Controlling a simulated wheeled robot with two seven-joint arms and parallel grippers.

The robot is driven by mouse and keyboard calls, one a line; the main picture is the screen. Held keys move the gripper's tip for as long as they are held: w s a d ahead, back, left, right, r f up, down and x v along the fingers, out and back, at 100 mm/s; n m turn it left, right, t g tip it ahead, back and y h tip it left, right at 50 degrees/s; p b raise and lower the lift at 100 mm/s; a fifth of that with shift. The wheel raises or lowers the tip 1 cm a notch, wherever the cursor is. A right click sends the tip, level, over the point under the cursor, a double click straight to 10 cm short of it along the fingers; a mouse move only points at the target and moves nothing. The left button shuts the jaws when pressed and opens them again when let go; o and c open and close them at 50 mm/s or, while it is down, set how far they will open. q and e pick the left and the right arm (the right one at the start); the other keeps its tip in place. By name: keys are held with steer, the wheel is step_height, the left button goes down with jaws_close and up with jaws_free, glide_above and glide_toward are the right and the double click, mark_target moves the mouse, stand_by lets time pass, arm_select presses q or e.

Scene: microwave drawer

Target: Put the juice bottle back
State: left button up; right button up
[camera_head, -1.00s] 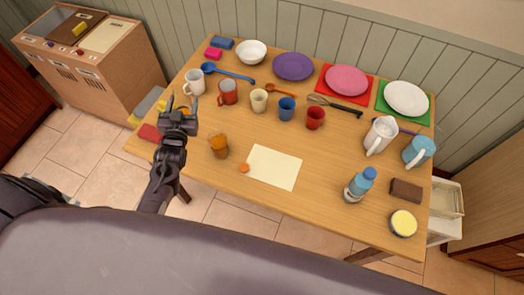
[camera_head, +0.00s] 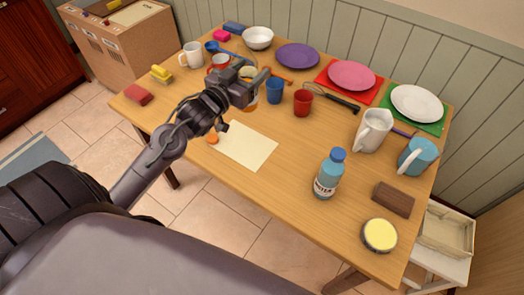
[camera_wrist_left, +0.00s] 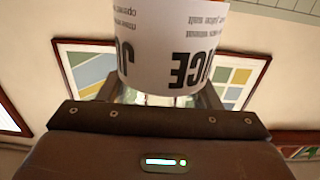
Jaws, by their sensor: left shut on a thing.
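The juice bottle, with an orange body (camera_head: 251,106), is mostly hidden behind my left gripper (camera_head: 250,84) in the head view. My left gripper is shut on the bottle, over the back-left middle of the table. In the left wrist view the bottle's white label (camera_wrist_left: 170,45) fills the top centre, its "JUICE" lettering upside down. I cannot tell how far the bottle is above the tabletop. My right gripper is not in view.
A water bottle (camera_head: 328,176) stands to the right. The table's front middle is clear.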

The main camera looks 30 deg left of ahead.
arm_select(q)
steer(key=f, duration=0.6)
steer(key=shift+a+p, duration=0.2)
steer(key=shift+p, duration=0.1)
step_height(320, 180, down, 14)
steer(key=shift+r, duration=0.15)
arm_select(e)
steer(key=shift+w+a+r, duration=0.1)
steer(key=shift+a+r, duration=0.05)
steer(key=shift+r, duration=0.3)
arm_select(q)
steer(key=shift+d, duration=0.1)
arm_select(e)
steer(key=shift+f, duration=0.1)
arm_select(q)
steer(key=o, duration=1.3)
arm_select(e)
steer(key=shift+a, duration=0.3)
